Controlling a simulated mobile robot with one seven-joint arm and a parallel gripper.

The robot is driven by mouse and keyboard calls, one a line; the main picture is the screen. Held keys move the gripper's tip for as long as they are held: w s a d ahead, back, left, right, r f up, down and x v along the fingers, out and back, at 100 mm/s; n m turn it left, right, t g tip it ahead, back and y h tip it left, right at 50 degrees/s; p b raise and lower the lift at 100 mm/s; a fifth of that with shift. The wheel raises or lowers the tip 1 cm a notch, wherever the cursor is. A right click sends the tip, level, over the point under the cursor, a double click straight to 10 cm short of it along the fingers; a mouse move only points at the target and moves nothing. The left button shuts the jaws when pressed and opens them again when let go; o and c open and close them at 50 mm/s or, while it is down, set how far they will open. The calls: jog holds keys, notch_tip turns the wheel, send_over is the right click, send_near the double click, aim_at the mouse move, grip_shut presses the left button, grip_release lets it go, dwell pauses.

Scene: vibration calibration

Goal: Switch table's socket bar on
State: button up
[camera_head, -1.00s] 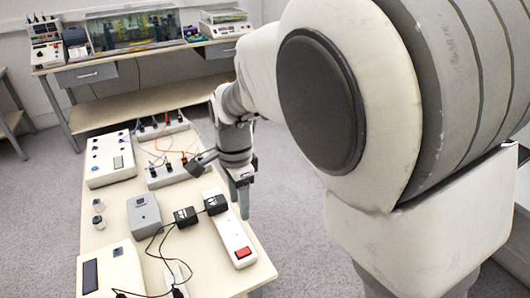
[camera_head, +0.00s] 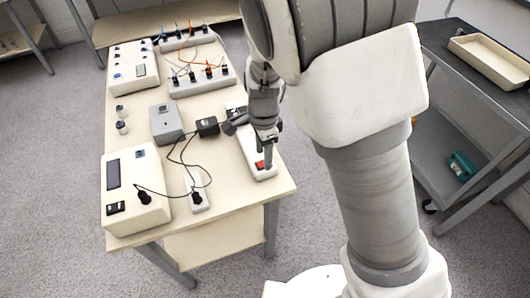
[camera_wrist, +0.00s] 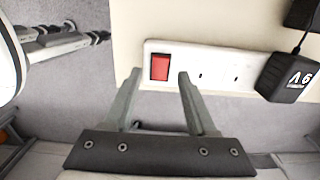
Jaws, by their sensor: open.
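The socket bar (camera_head: 257,157) is a long white strip lying along the right side of the table (camera_head: 226,191). Its red rocker switch (camera_head: 261,165) is at the near end. My gripper (camera_wrist: 157,72) is open and empty. Its two fingertips show just below and either side of the switch in the wrist view. In the head view my gripper (camera_head: 268,160) hangs over the switch end; contact cannot be told.
Black adapters (camera_head: 207,127) with cables, a grey box (camera_head: 166,124), a white device with a display (camera_head: 133,190) and a small white socket piece (camera_head: 196,191) stand left of the bar. A dark cart with a tray (camera_head: 489,62) is at the right.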

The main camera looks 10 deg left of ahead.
jog(key=shift+f, duration=0.85)
grip_shut()
